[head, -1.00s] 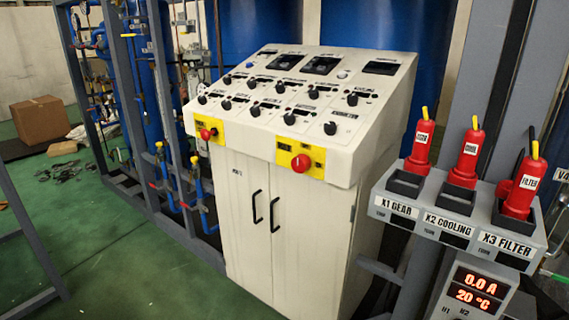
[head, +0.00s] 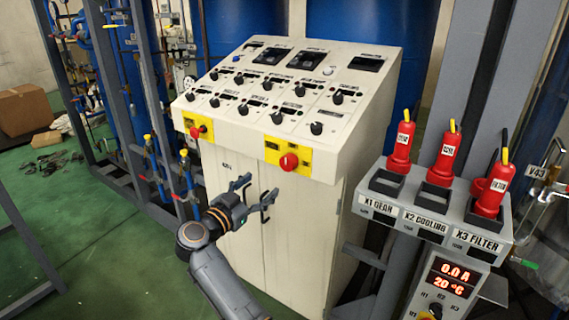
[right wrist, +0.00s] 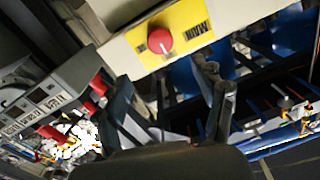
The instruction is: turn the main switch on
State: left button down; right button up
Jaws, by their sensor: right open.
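The main switch is a red knob (right wrist: 160,40) on a yellow plate whose lettering reads MAIN in the right wrist view. It appears to be the right-hand red knob (head: 289,161) on the cabinet's front edge in the head view. My right gripper (head: 259,190) is open and empty, in front of the cabinet doors and a little below and left of that knob in the head view. In the right wrist view its fingers (right wrist: 166,88) are spread apart, with the knob beyond them, not touched. My left gripper is out of view.
The cream control cabinet (head: 330,190) has several black knobs on its sloping top. A second red knob (head: 198,132) on yellow sits at its left. A rack (head: 440,205) with red plugs stands at right. Grey frame posts and blue pipes stand left; green floor lies open in front.

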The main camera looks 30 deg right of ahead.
aim_at(286, 165)
jog(key=p+x, duration=0.2)
jog(key=x, duration=1)
jog(key=shift+w+d+f, duration=0.1)
jog(key=shift+w+d, duration=0.05)
jog(key=shift+d, duration=0.2)
jog(key=c, duration=1.2)
